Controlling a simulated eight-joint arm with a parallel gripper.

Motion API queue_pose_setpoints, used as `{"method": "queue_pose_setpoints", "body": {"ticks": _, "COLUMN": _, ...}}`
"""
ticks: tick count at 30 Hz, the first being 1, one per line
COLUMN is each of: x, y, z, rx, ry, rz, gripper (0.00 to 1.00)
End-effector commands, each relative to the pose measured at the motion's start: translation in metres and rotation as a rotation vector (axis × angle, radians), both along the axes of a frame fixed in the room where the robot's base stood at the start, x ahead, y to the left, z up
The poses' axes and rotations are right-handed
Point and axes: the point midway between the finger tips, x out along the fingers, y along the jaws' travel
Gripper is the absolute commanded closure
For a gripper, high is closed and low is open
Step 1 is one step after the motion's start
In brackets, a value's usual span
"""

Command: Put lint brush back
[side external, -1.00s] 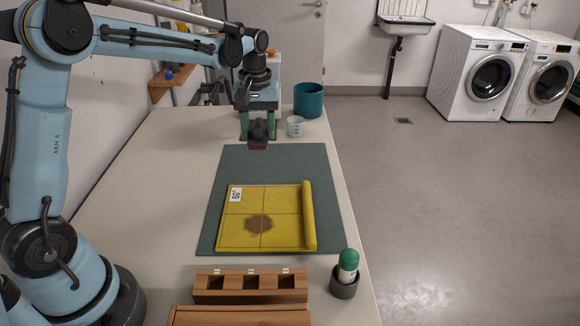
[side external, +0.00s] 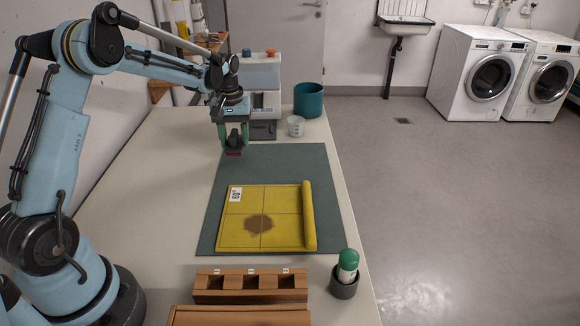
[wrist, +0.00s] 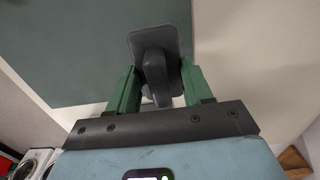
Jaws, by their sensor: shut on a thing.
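The lint brush (side external: 233,142) is dark grey, with a strip of red at its lower edge. My gripper (side external: 233,134) has green fingers and is shut on the brush's grip, pointing down near the far left corner of the grey-green mat (side external: 290,165). In the wrist view the brush (wrist: 150,45) shows as a dark rounded plate with a raised grip between the fingertips of my gripper (wrist: 158,84). I cannot tell how far its underside is from the surface.
A yellow cloth (side external: 285,205) with a brown stain and a rolled edge lies on the mat. A grey machine (side external: 262,72), a white cup (side external: 296,126) and a teal bin (side external: 308,100) stand behind. A slotted wooden block (side external: 250,293) and a green-topped stick (side external: 349,261) in a dark cup are in front.

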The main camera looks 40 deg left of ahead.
Motion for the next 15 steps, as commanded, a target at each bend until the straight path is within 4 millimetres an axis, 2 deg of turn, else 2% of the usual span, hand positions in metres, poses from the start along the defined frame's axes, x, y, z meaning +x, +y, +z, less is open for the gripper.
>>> {"method": "queue_pose_setpoints", "body": {"ticks": 7, "x": 0.0, "y": 0.0, "z": -0.033, "rx": 0.0, "ry": 0.0, "rz": 0.0, "gripper": 0.83}}
{"method": "queue_pose_setpoints", "body": {"ticks": 15, "x": 0.0, "y": 0.0, "z": -0.037, "rx": 0.0, "ry": 0.0, "rz": 0.0, "gripper": 0.83}}
